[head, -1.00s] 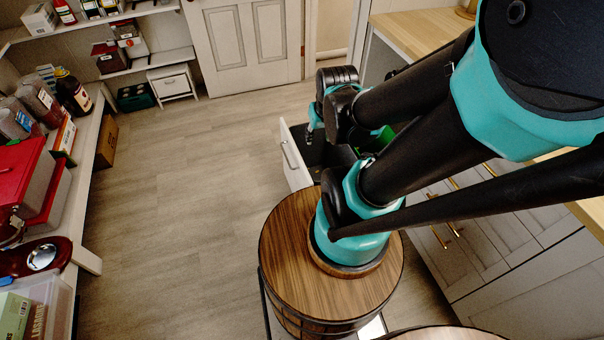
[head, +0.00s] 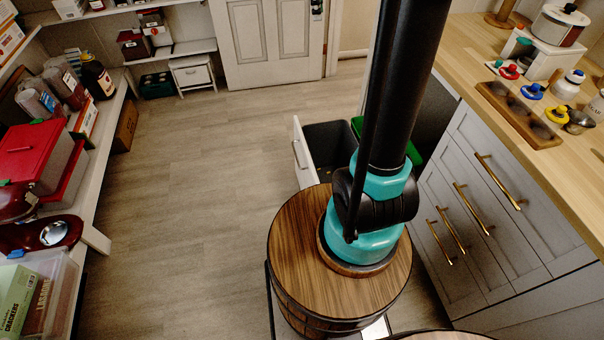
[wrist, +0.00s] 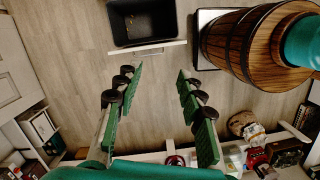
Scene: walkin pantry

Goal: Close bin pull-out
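The bin pull-out stands open from the cabinet row in the head view. It has a white front panel (head: 303,154), a dark grey bin (head: 332,140) and a green bin (head: 357,125) behind, partly hidden by my arm. In the wrist view the dark bin (wrist: 142,24) is at the top, with the edge of the white front panel (wrist: 150,48) below it. My gripper (wrist: 159,71) is open and empty, its two green-padded fingers wide apart on the outer side of the panel, not visibly touching it. My gripper is outside the head view.
A wooden barrel (head: 295,220) stands close to the pull-out, and also shows in the wrist view (wrist: 232,40). Stocked shelves (head: 105,140) line the left. A countertop (head: 480,60) with jars and bottles runs along the right. The floor (head: 190,170) between is clear.

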